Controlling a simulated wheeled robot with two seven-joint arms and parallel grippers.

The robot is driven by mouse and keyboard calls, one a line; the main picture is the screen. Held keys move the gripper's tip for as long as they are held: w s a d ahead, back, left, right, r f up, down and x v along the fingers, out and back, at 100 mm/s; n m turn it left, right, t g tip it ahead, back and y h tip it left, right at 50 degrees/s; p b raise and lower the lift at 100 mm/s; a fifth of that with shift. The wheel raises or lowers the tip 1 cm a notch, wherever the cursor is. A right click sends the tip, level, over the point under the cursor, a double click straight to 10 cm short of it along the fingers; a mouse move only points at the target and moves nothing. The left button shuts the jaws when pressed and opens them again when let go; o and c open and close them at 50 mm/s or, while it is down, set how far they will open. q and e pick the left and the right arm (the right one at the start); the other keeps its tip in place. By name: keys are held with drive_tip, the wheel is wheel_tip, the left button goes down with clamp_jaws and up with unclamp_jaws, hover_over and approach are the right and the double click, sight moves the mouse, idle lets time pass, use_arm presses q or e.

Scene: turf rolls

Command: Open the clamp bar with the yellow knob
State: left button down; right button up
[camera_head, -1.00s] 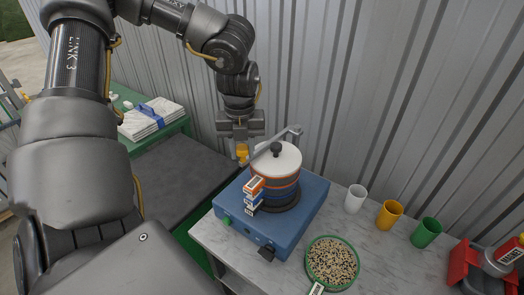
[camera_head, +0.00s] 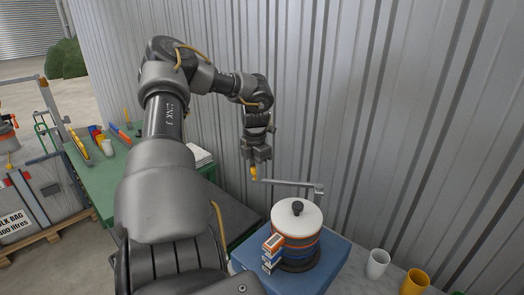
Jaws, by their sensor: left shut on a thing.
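The yellow knob (camera_head: 254,173) is at the left end of the grey clamp bar (camera_head: 288,183). My left gripper (camera_head: 255,163) points down and is shut on the knob. The bar runs from the knob right to a post (camera_head: 319,192) behind the stack of round sieves (camera_head: 294,240). In the picture the bar lies above and behind the white lid (camera_head: 298,216) with its black knob, apart from it. The stack stands on a blue machine base (camera_head: 333,259).
A white cup (camera_head: 377,263) and an orange cup (camera_head: 414,281) stand to the right. A corrugated metal wall (camera_head: 400,130) closes off the back.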

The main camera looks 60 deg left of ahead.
use_arm(q)
drive_tip(key=shift+w+a+m, duration=1.2)
drive_tip(key=shift+w+a, duration=0.25)
drive_tip(key=shift+w, duration=0.2)
drive_tip(key=c, duration=1.1)
unclamp_jaws()
drive_tip(key=shift+o, duration=0.2)
wheel_tip(320, 180, up, 11)
drive_tip(key=b, duration=0.2)
drive_tip(key=shift+b, duration=0.35)
